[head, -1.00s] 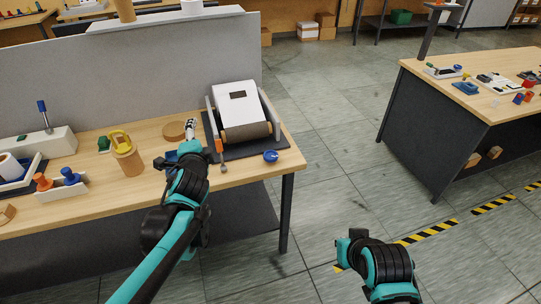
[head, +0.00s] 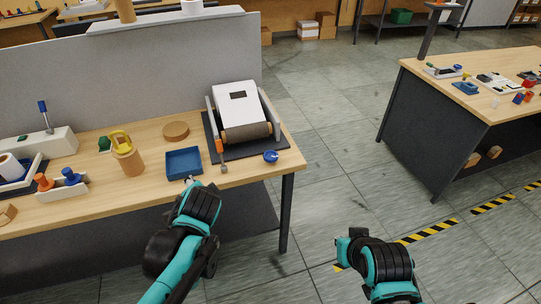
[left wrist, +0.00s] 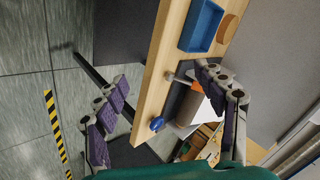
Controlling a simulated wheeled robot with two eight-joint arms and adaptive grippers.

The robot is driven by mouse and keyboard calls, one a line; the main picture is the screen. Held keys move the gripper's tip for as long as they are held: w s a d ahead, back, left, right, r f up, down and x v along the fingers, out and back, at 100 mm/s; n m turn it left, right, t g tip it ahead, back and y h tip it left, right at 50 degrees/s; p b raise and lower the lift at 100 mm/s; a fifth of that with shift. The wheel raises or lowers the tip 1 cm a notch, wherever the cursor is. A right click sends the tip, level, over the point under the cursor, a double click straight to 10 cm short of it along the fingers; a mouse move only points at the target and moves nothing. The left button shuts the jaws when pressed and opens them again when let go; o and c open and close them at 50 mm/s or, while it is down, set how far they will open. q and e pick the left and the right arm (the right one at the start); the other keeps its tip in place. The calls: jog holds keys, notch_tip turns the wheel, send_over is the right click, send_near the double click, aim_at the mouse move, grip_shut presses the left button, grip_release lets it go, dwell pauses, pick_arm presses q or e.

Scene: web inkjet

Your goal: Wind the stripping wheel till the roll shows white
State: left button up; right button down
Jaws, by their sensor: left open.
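The white machine (head: 240,103) stands on a dark mat at the right end of the bench, with a brown roll (head: 247,132) along its front; no white shows on the roll. A blue wheel-like knob (head: 271,156) sits at the mat's front right corner and also shows in the left wrist view (left wrist: 157,124). An orange handle (head: 219,145) stands at the roll's left end. My left gripper (left wrist: 162,73) is open and empty, its fingers spread either side of the bench edge. In the head view it is at the bench's front edge, left of the machine.
A blue tray (head: 184,161) and a round wooden disc (head: 176,131) lie left of the machine. A small grey-and-brown peg (head: 224,168) is near the front edge. A grey panel (head: 120,78) backs the bench.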

pick_arm(q)
jog(key=w+d+m+t+y, duration=0.25)
jog(key=w+m, duration=0.35)
jog(key=w, duration=0.3)
jog(key=m+t+p, duration=0.1)
jog(key=m+t, duration=0.5)
jog(key=m, duration=1.2)
send_near(269, 151)
jog(key=shift+w+a+f+h, duration=0.1)
jog(key=shift+a+f+h, duration=0.15)
jog(key=shift+a+f, duration=0.1)
jog(key=shift+w+d+f+t, duration=0.1)
jog(key=shift+d+t, duration=0.05)
jog(key=shift+t, duration=0.1)
jog(key=b+x, duration=0.1)
jog(key=x, duration=0.5)
jog(key=shift+f, duration=0.1)
jog(key=shift+b+x, duration=0.35)
jog(key=shift+x, duration=0.45)
